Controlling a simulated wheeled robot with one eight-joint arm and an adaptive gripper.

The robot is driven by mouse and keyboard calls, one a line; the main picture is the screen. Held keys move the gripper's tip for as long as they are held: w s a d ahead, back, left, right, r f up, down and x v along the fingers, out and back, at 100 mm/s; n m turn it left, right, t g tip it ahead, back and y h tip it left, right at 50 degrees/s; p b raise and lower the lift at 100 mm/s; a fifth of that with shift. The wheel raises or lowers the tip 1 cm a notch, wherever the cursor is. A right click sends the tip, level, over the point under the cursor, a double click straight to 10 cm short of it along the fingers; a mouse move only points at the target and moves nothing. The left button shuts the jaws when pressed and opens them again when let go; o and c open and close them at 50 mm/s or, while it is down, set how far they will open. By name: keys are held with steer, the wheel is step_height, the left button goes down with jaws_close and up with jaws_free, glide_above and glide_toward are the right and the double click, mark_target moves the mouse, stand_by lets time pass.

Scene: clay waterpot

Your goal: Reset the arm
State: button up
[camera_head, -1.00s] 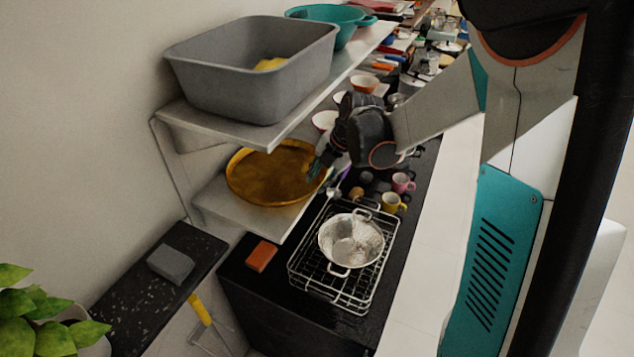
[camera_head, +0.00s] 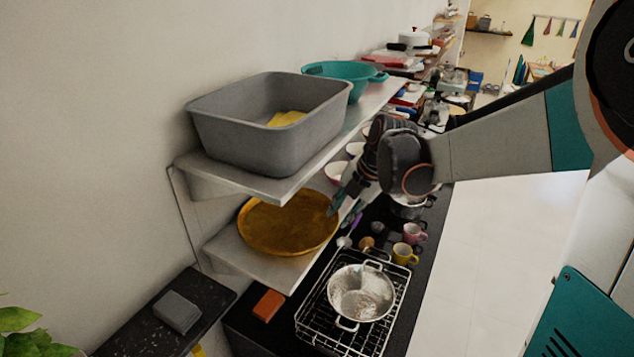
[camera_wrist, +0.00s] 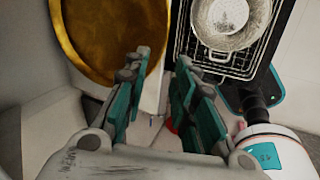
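My gripper (camera_head: 343,201) is above the dark counter, close to the right edge of the lower shelf, with my arm reaching in from the right. In the wrist view my gripper (camera_wrist: 160,92) has its two teal-padded fingers spread apart with nothing between them. The golden round tray (camera_head: 287,222) lies on the lower shelf to the left of the gripper. The tray also shows at the upper left of the wrist view (camera_wrist: 100,35). Whether a finger touches the tray or shelf edge I cannot tell.
A metal colander (camera_head: 361,293) stands in a wire rack (camera_head: 312,325). Yellow (camera_head: 404,254) and pink (camera_head: 414,233) mugs stand behind it. The upper shelf holds a grey basin (camera_head: 270,130) and a teal colander (camera_head: 345,78). The floor (camera_head: 490,260) at the right is clear.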

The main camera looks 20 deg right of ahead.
steer(key=s+a+f+m+t+h+b, duration=0.1)
steer(key=s+a+f+m+b, duration=0.1)
steer(key=s+f+m+b, duration=0.5)
steer(key=s+a+f+m+t+h+b, duration=0.1)
steer(key=s+a+f+m+t+b, duration=0.1)
steer(key=s+f+m+b, duration=0.6)
steer(key=s+m+b, duration=0.5)
steer(key=s+m, duration=0.1)
steer(key=m, duration=0.3)
steer(key=shift+a+m+h+b, duration=0.3)
steer(key=shift+h+b, duration=0.1)
steer(key=shift+s, duration=0.1)
